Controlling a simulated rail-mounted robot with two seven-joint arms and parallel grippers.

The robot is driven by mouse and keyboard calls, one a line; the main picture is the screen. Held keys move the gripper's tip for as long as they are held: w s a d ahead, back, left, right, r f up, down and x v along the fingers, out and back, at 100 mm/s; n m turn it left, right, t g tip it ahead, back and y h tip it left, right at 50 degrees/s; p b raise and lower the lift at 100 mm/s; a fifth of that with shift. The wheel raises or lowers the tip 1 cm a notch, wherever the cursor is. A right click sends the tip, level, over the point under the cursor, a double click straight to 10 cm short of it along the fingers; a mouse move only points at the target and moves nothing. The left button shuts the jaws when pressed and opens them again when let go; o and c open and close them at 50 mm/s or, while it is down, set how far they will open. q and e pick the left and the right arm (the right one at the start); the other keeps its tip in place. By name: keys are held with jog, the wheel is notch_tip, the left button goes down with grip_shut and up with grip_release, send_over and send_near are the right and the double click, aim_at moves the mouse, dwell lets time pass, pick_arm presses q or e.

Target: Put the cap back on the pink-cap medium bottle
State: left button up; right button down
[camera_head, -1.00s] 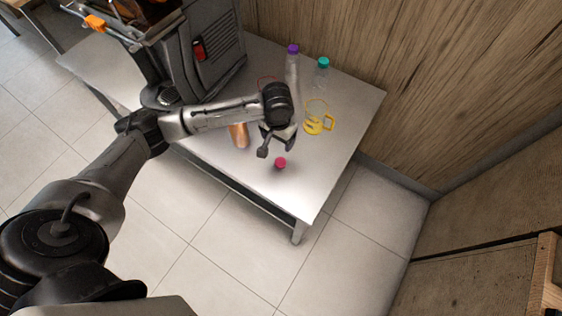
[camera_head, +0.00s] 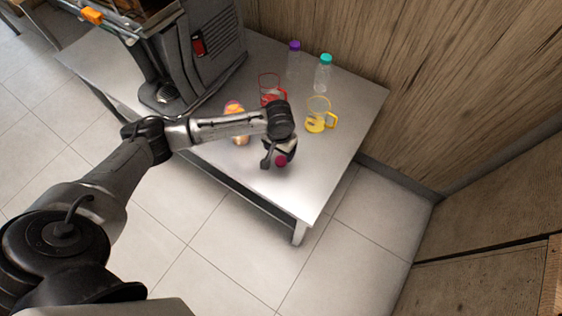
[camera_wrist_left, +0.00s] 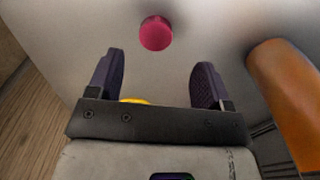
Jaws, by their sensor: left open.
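The pink cap (camera_head: 281,161) lies on the metal table near its front edge; it also shows in the left wrist view (camera_wrist_left: 156,33). My left gripper (camera_head: 276,155) is open and empty just by the cap. In the left wrist view its two dark fingers (camera_wrist_left: 156,65) are spread wide, and the cap is just beyond their tips, between their lines. An orange-filled bottle (camera_head: 238,137) stands left of the gripper, partly behind my forearm. In the left wrist view an orange cylinder (camera_wrist_left: 285,85) is to the right, apart from the fingers. My right gripper is not in view.
A yellow mug (camera_head: 316,124) and a red mug (camera_head: 268,96) stand behind the gripper. A purple-cap bottle (camera_head: 293,62) and a teal-cap bottle (camera_head: 323,75) stand near the wall. The front right table corner is clear.

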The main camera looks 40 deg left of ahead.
aim_at(281, 160)
pick_arm(q)
jog(key=shift+f, duration=0.2)
jog(key=shift+f, duration=0.15)
jog(key=f+b, duration=0.2)
jog(key=f, duration=0.1)
jog(key=f+b, duration=0.1)
jog(key=f, duration=0.1)
jog(key=shift+d, duration=0.25)
jog(key=c, duration=1)
jog(key=shift+r, duration=0.15)
